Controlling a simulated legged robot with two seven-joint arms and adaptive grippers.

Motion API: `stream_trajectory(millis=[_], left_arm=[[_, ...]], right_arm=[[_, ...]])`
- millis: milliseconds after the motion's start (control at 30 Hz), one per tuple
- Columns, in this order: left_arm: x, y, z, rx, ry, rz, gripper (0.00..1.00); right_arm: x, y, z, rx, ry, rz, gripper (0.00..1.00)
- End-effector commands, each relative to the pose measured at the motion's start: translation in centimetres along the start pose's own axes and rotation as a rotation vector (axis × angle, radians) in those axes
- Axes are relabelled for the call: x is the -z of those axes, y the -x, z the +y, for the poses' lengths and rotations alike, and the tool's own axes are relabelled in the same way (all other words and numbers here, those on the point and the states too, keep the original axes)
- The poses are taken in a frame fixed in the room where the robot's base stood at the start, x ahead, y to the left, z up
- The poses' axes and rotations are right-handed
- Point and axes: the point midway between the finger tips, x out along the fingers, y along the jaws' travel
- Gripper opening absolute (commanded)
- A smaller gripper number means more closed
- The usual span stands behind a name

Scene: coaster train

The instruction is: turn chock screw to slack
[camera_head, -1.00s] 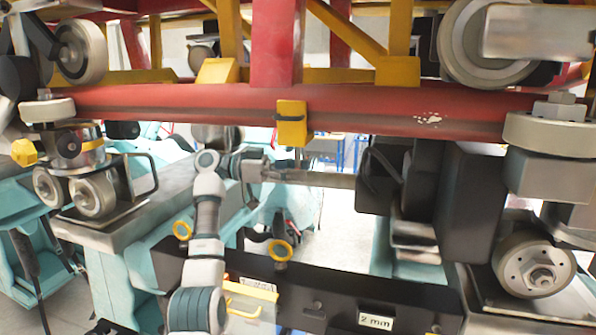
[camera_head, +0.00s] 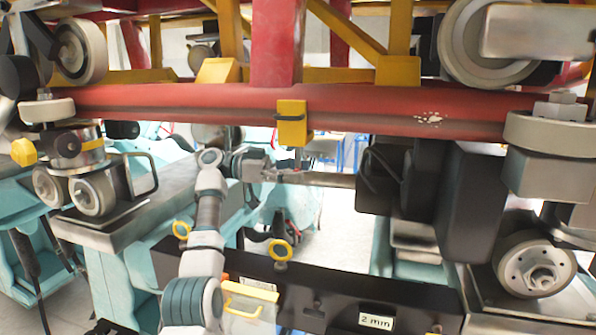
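My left arm rises from the bottom left of centre, and its wrist bends to the right under the red rail. My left gripper (camera_head: 272,173) is small in the view and sits at the left end of a thin grey metal rod (camera_head: 325,179). The rod runs level to a black block (camera_head: 400,180) on the right; it may be the chock screw, but I cannot tell for sure. Whether the fingers touch or grip the rod is too small to tell. My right gripper is not seen.
A red rail (camera_head: 200,103) with a yellow clamp (camera_head: 292,123) crosses just above the gripper. A dark beam (camera_head: 340,297) with a "2 min" label (camera_head: 376,321) lies below. Wheel assemblies stand left (camera_head: 90,192) and right (camera_head: 535,264). Open floor shows between the rod and beam.

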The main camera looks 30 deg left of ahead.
Motion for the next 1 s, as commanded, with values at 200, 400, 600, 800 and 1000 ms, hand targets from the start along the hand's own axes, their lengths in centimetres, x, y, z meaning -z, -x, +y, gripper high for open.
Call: stream_trajectory(millis=[200, 400, 600, 800, 1000], left_arm=[[0.25, 0.09, 0.14, 0.000, -0.003, 0.003, 0.88], [0.37, 0.00, 0.21, 0.000, -0.005, 0.003, 0.88], [0.34, -0.06, 0.18, 0.007, -0.006, 0.003, 0.88], [0.17, 0.03, 0.19, 0.056, -0.007, 0.001, 0.88], [0.20, 0.13, 0.29, 0.161, -0.008, 0.001, 0.88]], right_arm=[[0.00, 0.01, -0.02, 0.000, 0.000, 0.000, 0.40], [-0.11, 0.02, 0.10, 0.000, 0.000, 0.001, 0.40], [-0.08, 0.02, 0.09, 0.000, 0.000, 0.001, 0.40], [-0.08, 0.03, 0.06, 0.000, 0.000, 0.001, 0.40], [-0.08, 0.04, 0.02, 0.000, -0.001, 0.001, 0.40]])
